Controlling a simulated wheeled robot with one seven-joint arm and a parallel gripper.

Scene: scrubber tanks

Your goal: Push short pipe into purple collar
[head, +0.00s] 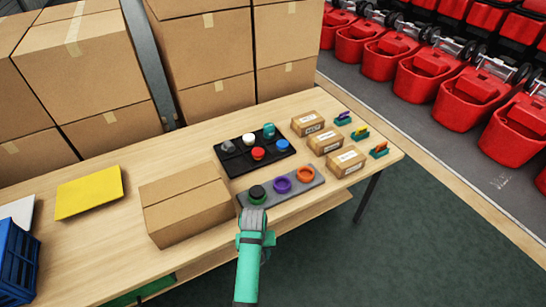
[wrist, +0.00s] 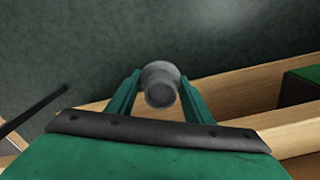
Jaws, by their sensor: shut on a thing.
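The purple collar (head: 282,185) sits in the middle of a grey strip (head: 315,183) on the table, and its centre looks open. The pipe appears over the floor beyond a wooden edge there, apart from any collar. In the head view the held pipe cannot be made out.
A black tray (head: 236,168) of coloured parts lies behind. A cardboard box (head: 187,208) stands close left; small boxes (head: 324,141) stand right.

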